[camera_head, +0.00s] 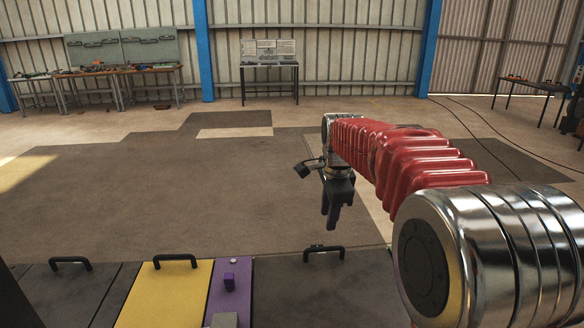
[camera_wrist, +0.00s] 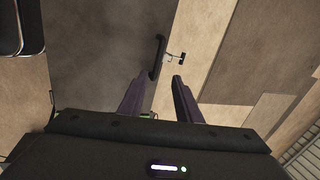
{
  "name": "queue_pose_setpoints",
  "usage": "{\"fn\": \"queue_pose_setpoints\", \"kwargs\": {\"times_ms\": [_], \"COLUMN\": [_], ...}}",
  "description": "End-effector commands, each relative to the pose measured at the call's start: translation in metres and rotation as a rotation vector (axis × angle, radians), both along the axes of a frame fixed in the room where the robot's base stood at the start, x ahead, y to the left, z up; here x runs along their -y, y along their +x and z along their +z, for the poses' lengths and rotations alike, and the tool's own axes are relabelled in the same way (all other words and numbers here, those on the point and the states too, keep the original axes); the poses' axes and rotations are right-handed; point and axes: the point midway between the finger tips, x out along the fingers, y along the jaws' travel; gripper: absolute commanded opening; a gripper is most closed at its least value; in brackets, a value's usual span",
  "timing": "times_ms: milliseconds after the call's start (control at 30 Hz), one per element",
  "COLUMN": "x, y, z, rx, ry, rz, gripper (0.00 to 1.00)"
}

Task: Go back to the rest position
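My gripper (camera_head: 333,215) hangs from the end of my red arm in the head view, pointing down over the floor beyond the panels. In the wrist view its two fingers (camera_wrist: 155,80) stand apart with nothing visible between them. A black handle (camera_wrist: 158,57) shows just past the left fingertip, apparently below the gripper. A small dark T-shaped piece (camera_wrist: 176,57) lies beside it; what it is, I cannot tell. No rest mark shows in either view.
Panels with black handles lie along the near edge: dark, yellow (camera_head: 165,295) and purple (camera_head: 217,308). Tables (camera_head: 268,66) stand by the far wall. The middle floor is clear.

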Motion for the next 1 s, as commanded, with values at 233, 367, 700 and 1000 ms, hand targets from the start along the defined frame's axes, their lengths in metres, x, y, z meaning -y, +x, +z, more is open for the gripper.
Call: {"fn": "queue_pose_setpoints", "kwargs": {"times_ms": [233, 367, 700, 1000], "x": [0.000, 0.000, -0.001, -0.001], "y": [-0.013, -0.037, -0.120, -0.189], "z": [-0.027, -0.037, -0.038, -0.036], "rx": [-0.031, -0.048, -0.037, -0.005], "ry": [-0.077, -0.119, -0.230, -0.318], "rz": [0.303, 0.485, 0.922, 1.184], "gripper": [0.31, 0.31, 0.31, 0.31]}}
